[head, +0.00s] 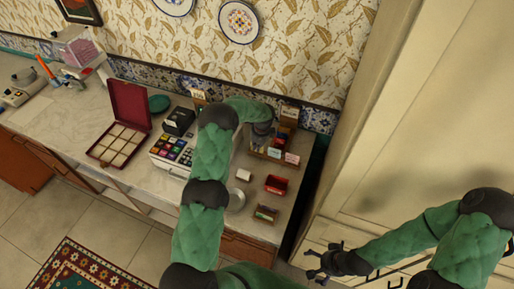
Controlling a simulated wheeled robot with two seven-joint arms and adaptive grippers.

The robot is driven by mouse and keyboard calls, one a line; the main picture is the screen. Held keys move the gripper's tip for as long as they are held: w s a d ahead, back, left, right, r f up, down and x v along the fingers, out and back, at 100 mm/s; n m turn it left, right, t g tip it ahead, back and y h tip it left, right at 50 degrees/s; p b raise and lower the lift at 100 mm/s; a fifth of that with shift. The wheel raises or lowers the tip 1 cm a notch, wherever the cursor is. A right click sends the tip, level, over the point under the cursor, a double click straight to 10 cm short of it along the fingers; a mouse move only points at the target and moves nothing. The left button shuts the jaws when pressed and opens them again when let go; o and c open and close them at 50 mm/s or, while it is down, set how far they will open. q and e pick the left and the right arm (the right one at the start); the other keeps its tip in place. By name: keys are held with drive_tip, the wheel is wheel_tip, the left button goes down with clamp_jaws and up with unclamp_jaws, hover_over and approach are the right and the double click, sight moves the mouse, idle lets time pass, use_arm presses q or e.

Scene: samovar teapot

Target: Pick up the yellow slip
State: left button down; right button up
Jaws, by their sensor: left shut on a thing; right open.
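No yellow slip can be made out in the head view. My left arm reaches up over the counter and bends right, and its gripper (257,138) is at the wooden rack (276,152) near the back wall. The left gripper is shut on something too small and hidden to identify. Small labels, one whitish (273,152) and one pinkish (292,158), show on the rack's front. My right gripper (318,264) is open and empty, low in front of the cream cabinet, away from the counter.
An open maroon box (122,131) with pale compartments stands left on the counter (165,190). A tray of coloured packets (173,151), a black box (179,121), a red tray (276,185) and a small wooden box (265,214) are near my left arm. The tall cabinet (400,110) bounds the right.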

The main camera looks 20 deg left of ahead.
use_arm(q)
drive_tip(key=shift+w+r, duration=0.15)
drive_tip(key=shift+r, duration=0.05)
drive_tip(key=shift+r, duration=0.6)
wheel_tip(320, 180, up, 2)
drive_tip(key=shift+a, duration=0.1)
drive_tip(key=s+a+r+p, duration=0.2)
drive_tip(key=s+r+p, duration=0.1)
drive_tip(key=s+r, duration=1.1)
drive_tip(key=shift+r, duration=0.25)
drive_tip(key=shift+f, duration=0.1)
